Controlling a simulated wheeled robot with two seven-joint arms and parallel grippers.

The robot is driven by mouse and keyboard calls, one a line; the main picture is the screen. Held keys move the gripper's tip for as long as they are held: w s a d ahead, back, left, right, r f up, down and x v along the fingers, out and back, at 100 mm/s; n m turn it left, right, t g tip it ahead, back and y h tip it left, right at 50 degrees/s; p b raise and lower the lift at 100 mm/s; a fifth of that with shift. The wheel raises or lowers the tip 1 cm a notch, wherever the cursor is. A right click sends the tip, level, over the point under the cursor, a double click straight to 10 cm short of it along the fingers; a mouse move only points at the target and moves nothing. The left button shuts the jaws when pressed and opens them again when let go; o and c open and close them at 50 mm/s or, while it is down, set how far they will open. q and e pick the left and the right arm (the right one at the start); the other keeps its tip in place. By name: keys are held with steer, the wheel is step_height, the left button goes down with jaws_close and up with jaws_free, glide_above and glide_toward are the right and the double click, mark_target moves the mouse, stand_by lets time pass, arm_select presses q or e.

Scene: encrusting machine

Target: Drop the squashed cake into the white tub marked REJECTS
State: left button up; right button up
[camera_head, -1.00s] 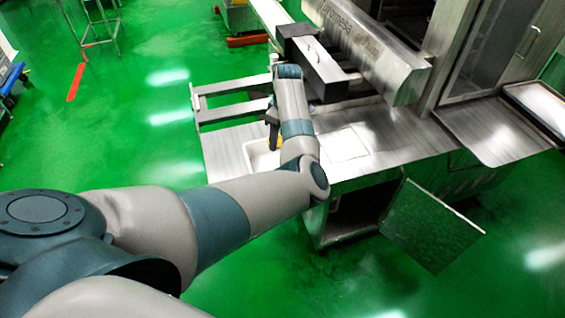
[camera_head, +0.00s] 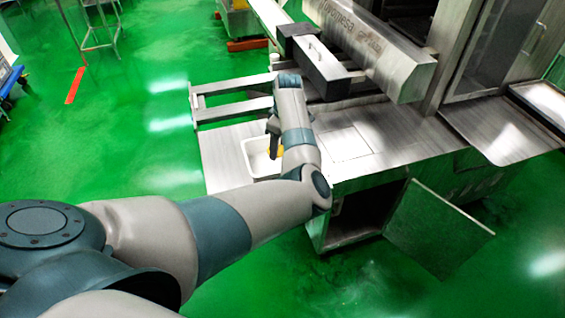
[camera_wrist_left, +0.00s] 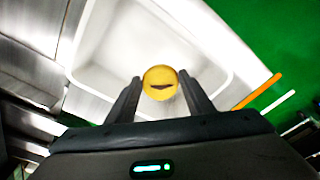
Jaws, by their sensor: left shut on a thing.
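The cake (camera_wrist_left: 160,77) is a small yellow round with a dark split across it. In the left wrist view it sits between the fingertips of my left gripper (camera_wrist_left: 160,90), which is shut on it. The white tub (camera_wrist_left: 108,90) lies behind and below the cake in that view, its pale inside open to the camera. In the head view the tub (camera_head: 252,160) rests on the steel table, and my left gripper (camera_head: 273,144) points down over its right part. My forearm hides the tub's right side. No REJECTS marking is readable. My right gripper is out of view.
The steel table (camera_head: 222,162) is bare left of the tub. The machine's long steel housing (camera_head: 375,45) and a dark-ended block (camera_head: 322,68) stand just behind my wrist. An open door panel (camera_head: 435,228) hangs at the front right. Green floor lies around.

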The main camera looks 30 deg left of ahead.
arm_select(q)
steer(key=o, duration=1.1)
steer(key=shift+r, duration=0.15)
steer(key=shift+w+d+r+b, duration=0.1)
steer(key=shift+d+r+b, duration=0.4)
steer(key=shift+r, duration=2.35)
steer(key=shift+s+d+r+b, duration=0.15)
steer(key=shift+r+b, duration=0.5)
steer(key=shift+r, duration=2.15)
steer(key=shift+w+d+r+b, duration=0.15)
steer(key=shift+d+r+b, duration=0.35)
steer(key=shift+r, duration=2.35)
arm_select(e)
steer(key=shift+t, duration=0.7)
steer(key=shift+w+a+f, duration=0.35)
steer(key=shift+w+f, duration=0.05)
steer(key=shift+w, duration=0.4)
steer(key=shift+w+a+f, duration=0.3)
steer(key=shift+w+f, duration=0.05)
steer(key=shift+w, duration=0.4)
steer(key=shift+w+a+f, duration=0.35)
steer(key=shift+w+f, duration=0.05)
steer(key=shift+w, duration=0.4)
arm_select(q)
steer(key=shift+a, duration=0.15)
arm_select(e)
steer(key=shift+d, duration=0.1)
